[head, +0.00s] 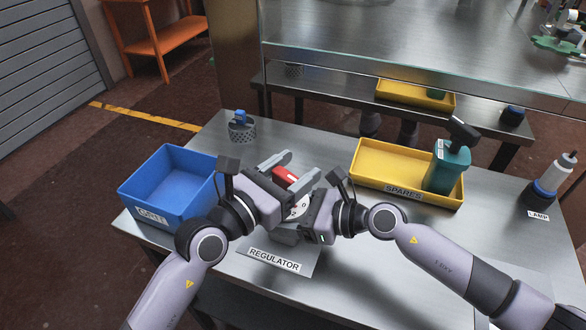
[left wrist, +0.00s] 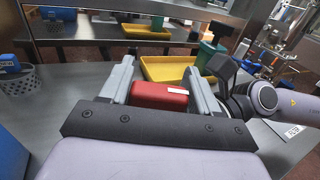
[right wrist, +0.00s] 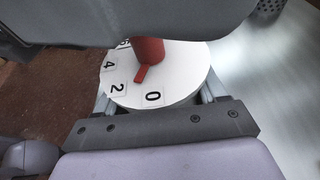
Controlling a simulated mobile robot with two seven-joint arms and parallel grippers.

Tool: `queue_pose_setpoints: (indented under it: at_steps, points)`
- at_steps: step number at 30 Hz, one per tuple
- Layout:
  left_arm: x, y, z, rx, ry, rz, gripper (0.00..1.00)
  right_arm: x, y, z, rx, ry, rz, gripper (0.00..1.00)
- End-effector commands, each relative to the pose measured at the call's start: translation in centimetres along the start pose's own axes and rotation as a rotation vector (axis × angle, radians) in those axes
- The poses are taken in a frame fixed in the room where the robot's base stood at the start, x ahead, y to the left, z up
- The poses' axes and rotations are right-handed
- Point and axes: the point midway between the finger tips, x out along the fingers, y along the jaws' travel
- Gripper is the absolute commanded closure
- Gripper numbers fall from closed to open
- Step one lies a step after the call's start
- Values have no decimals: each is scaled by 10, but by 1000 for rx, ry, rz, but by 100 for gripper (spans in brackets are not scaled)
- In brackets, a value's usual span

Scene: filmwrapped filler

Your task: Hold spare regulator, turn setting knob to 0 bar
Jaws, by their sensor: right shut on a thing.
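The regulator stands behind the REGULATOR label (head: 274,260), with a white dial (head: 298,209) and a red knob (head: 287,174). The right wrist view shows the dial (right wrist: 180,75) with marks 0, 2 and 4 and the red knob (right wrist: 149,50); its pointer tab lies between 0 and 2. My right gripper (head: 304,204) is shut on the regulator, fingers at either side of the dial. My left gripper (head: 301,165) is open, fingers on both sides of the red knob, which the left wrist view (left wrist: 158,97) also shows. Much of the regulator is hidden by the grippers.
A blue bin (head: 131,199) stands at the left, a yellow SPARES tray (head: 360,182) at the right. A green bottle with a black top (head: 447,170) stands in the tray. A mesh cup (head: 241,130) is at the back; a lamp (head: 545,190) at far right.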

Motion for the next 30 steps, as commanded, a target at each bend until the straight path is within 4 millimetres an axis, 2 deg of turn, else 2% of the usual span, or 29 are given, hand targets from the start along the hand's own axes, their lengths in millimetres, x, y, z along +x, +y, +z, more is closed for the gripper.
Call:
queue_pose_setpoints:
  at_steps: [10,14,20,30]
  points:
    - [0,0,0,2,0,1,20,0,1,0,1,-1,1,71]
    - [-7,1,-1,2,1,2,20,0,1,0,2,-1,1,71]
    - [-36,1,-1,3,2,2,20,0,0,0,2,0,0,71]
    - [-100,0,-2,2,4,0,20,0,0,0,2,0,0,71]
